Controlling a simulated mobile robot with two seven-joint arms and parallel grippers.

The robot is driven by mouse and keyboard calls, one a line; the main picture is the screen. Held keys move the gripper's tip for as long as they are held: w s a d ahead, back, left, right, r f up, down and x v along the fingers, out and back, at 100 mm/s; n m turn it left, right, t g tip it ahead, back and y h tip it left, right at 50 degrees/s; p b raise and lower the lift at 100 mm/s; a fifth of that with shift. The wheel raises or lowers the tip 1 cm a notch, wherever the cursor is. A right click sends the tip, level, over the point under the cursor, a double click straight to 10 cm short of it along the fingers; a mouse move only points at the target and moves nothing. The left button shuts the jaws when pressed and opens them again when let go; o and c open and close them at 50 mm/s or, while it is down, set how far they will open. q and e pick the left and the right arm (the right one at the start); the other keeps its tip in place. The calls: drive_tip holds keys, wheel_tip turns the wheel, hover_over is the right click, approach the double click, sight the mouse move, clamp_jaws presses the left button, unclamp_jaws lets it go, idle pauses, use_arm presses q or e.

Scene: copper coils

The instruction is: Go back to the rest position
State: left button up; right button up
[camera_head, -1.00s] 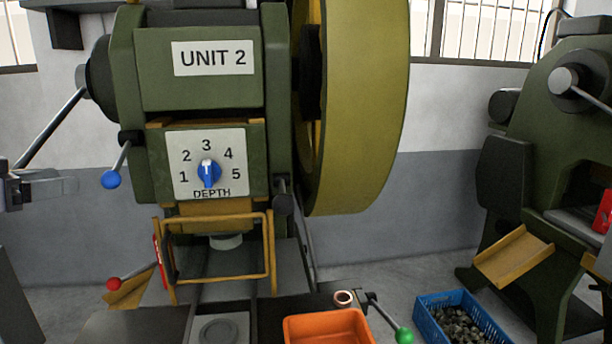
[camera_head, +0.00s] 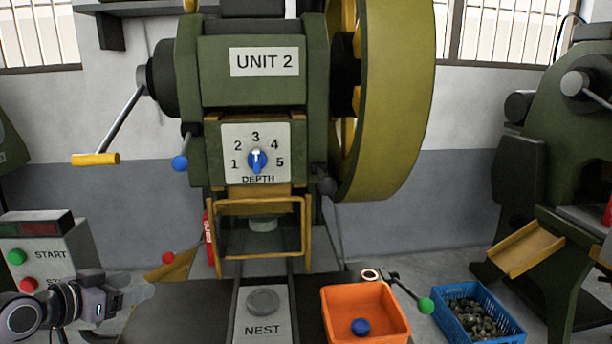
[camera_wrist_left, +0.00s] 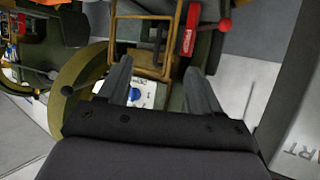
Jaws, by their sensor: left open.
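My left gripper (camera_head: 132,290) is at the lower left of the head view, in front of the control box and left of the press marked UNIT 2 (camera_head: 264,62). In the left wrist view its two fingers (camera_wrist_left: 160,88) stand apart with nothing held between them. The press lever's yellow handle (camera_head: 95,159) is above the gripper and clear of it. My right gripper is not in view.
A control box (camera_head: 62,258) with START and stop buttons stands close behind my left gripper. A blue crate (camera_head: 450,292) stands at the right.

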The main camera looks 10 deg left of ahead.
use_arm(q)
drive_tip(key=s+d+f+g+p, duration=0.1)
drive_tip(key=s+d+f, duration=0.4)
drive_tip(key=f, duration=0.3)
drive_tip(key=s+d+f, duration=0.4)
drive_tip(key=f, duration=0.4)
drive_tip(key=s+d+f, duration=0.3)
drive_tip(key=s+d, duration=0.2)
drive_tip(key=s, duration=0.2)
drive_tip(key=s+d+f+n+g+y+p, duration=0.1)
drive_tip(key=s+d+f, duration=0.2)
drive_tip(key=s+d, duration=0.3)
drive_tip(key=shift+s+f+y, duration=0.3)
drive_tip(key=shift+s, duration=0.6)
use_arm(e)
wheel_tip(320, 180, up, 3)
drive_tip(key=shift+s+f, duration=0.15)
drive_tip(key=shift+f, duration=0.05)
use_arm(q)
drive_tip(key=c, duration=0.4)
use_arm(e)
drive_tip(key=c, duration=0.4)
use_arm(q)
drive_tip(key=shift+a, duration=0.1)
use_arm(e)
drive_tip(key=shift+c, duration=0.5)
